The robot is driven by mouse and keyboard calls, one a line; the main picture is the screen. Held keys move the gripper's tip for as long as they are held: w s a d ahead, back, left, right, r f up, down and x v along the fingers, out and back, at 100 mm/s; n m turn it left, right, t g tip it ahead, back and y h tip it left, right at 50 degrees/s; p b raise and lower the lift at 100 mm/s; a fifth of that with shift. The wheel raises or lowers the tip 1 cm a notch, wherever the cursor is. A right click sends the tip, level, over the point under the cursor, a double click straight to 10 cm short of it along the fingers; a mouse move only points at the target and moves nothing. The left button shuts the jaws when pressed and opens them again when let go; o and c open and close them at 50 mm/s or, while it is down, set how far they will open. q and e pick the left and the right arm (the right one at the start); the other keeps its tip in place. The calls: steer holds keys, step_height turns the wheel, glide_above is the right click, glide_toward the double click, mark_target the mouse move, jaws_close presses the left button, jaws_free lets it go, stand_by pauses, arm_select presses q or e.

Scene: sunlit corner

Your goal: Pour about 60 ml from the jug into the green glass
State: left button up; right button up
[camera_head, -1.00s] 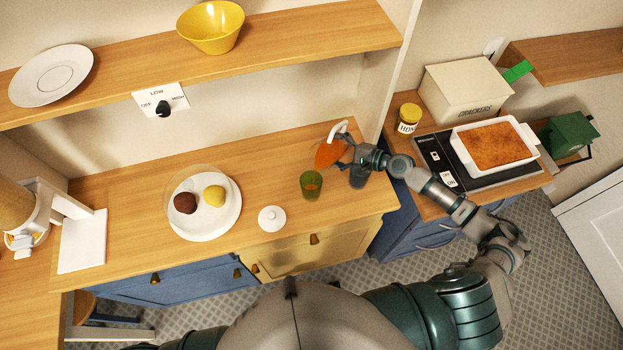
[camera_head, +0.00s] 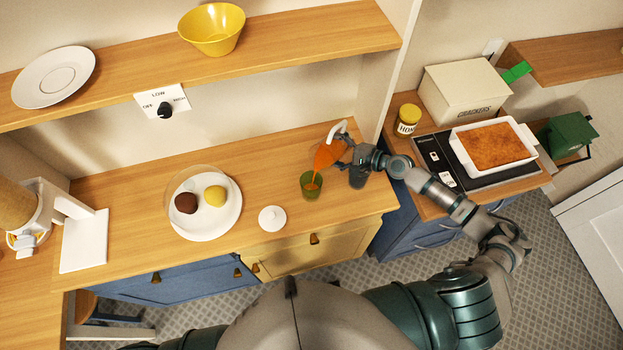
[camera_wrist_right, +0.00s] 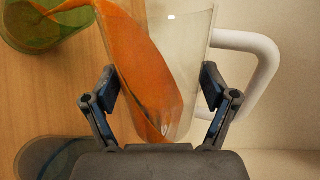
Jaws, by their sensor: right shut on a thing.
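The jug (camera_head: 328,153) is clear with a white handle and holds orange liquid. It is tilted to the left over the green glass (camera_head: 311,188), and an orange stream runs from its lip into the glass. My right gripper (camera_head: 348,152) is shut on the jug's body, and in the right wrist view the jug (camera_wrist_right: 185,75) sits between both fingers (camera_wrist_right: 162,90). The green glass (camera_wrist_right: 35,25) stands upright on the counter, with orange liquid visible in it. My left gripper is not in view.
A dark glass (camera_head: 358,178) stands just right of the green glass, below my right gripper. A white lid (camera_head: 272,218) and a white plate (camera_head: 232,224) with a brown and a yellow ball are to the left.

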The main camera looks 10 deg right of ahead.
steer(key=shift+r, duration=0.15)
stand_by(0.5)
steer(key=f+m+y+b, duration=0.1)
steer(key=m+b, duration=0.1)
steer(key=shift+w+f+b, duration=0.15)
steer(key=shift+f+b, duration=0.15)
steer(key=shift+f, duration=0.1)
steer(key=shift+w+d+r+m+g+y, duration=0.15)
steer(key=shift+m+g+y, duration=0.3)
steer(key=shift+m, duration=0.65)
steer(key=shift+w+d+r+m+y+p, duration=0.15)
steer(key=shift+d+r+m+y+p, duration=0.15)
steer(key=shift+r+p, duration=0.2)
steer(key=shift+w+d+r+m+y+p, duration=0.15)
steer(key=shift+r+m+p, duration=0.25)
steer(key=shift+r, duration=0.1)
steer(key=shift+w+d, duration=0.1)
steer(key=shift+w+d+m, duration=0.25)
steer(key=shift+m, duration=0.45)
steer(key=shift+w+d+r+m+y+p, duration=0.4)
steer(key=shift+r+m+y+p, duration=0.25)
steer(key=shift+m, duration=0.25)
steer(key=shift+w+d+f+m+y, duration=0.25)
steer(key=shift+f+m, duration=0.2)
steer(key=shift+m, duration=0.55)
